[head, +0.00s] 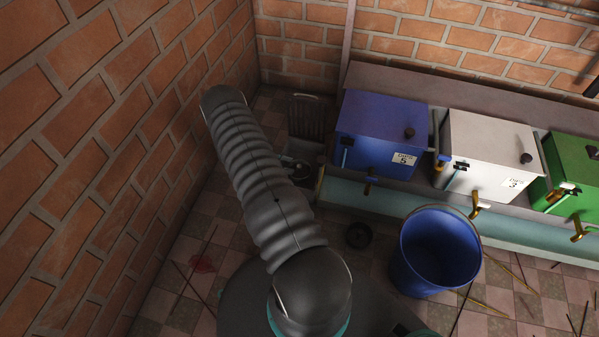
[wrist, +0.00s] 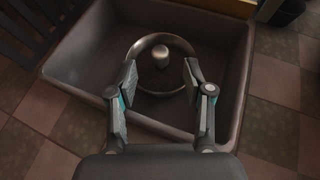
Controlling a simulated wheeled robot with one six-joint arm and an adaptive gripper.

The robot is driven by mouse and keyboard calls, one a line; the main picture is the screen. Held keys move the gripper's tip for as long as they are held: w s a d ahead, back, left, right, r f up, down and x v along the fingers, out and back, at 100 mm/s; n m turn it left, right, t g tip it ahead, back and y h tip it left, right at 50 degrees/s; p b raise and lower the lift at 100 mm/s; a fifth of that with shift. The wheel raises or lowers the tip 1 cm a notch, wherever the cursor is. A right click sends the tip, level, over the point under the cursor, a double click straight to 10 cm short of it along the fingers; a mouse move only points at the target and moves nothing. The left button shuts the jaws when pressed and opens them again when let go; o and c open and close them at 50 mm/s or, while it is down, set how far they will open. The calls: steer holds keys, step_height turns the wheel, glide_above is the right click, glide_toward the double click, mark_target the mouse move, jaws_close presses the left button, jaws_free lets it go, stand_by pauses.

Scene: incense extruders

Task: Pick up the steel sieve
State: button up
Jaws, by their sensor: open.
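The round steel sieve (wrist: 161,57) has a shiny rim and a pale knob standing at its middle. It lies inside a brown-grey tub (wrist: 85,55) in the wrist view. My gripper (wrist: 161,82) is open and empty. Its two fingers point down into the tub, one toward each side of the sieve's near part, with the knob beyond and between them. I cannot tell whether the fingertips touch the rim.
A dark slatted thing (head: 307,115) stands by the tub. Blue (head: 378,145), white (head: 490,165) and green (head: 575,165) boxes sit on a bench to the right. A blue bin (head: 412,275) stands on the tiled floor among scattered sticks. A brick wall (head: 75,130) rises at left.

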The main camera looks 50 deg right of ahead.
mark_target(295, 175)
steer(key=x, duration=0.3)
steer(key=shift+s, duration=0.2)
jaws_close()
